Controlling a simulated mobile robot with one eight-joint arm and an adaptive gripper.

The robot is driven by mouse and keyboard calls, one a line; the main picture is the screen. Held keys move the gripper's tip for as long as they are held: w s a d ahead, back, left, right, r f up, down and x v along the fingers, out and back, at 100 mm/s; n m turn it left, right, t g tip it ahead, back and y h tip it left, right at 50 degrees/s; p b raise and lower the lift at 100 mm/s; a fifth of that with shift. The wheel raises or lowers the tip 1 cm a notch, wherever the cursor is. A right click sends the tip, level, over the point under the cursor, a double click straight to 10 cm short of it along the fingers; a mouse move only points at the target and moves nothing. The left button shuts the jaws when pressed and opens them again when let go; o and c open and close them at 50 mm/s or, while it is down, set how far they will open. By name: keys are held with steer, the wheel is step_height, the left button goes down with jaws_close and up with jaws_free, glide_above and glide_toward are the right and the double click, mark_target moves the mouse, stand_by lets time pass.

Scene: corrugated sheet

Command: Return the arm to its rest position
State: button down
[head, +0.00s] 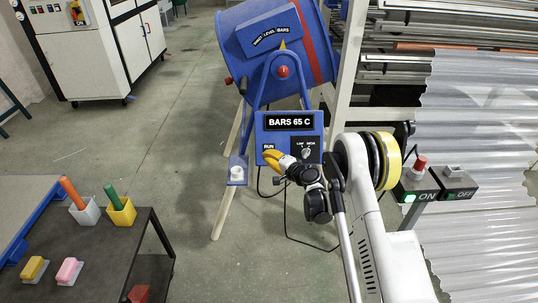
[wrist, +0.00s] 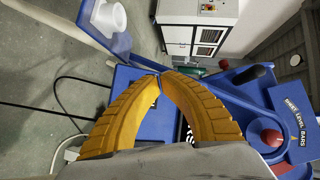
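My arm reaches from the lower right of the head view toward the blue machine. My gripper (head: 270,157) is in front of the blue control box (head: 288,122) labelled "BARS 65 C", close to its "RUN" label. In the wrist view the two yellow fingers of my gripper (wrist: 159,76) curve together and meet at the tips. Nothing shows held between them. Whether the fingers touch the box cannot be told. The lower part of the box is partly hidden by my gripper.
A blue drum (head: 275,45) stands above the control box. Right of my arm are an ON box (head: 416,186) with a red knob, an OFF box (head: 455,183) and corrugated sheets (head: 475,235). A dark table (head: 100,255) stands lower left. Open floor (head: 180,130) lies between.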

steer(key=s+d+r+n+g+h, duration=0.1)
steer(key=s+d+r+n+h, duration=0.1)
steer(key=s+r, duration=0.7)
steer(key=s+d+r+n+g+h, duration=0.1)
steer(key=s+d+r+n+g, duration=0.3)
steer(key=r, duration=0.9)
steer(key=s+d+n+h, duration=0.1)
steer(key=s+d+h, duration=0.2)
steer(key=s, duration=1.4)
steer(key=s+d+n+h, duration=0.1)
steer(key=s+d+h, duration=0.2)
steer(key=s+d, duration=0.5)
steer(key=s, duration=0.9)
steer(key=shift+s+n, duration=0.15)
steer(key=shift+n, duration=0.15)
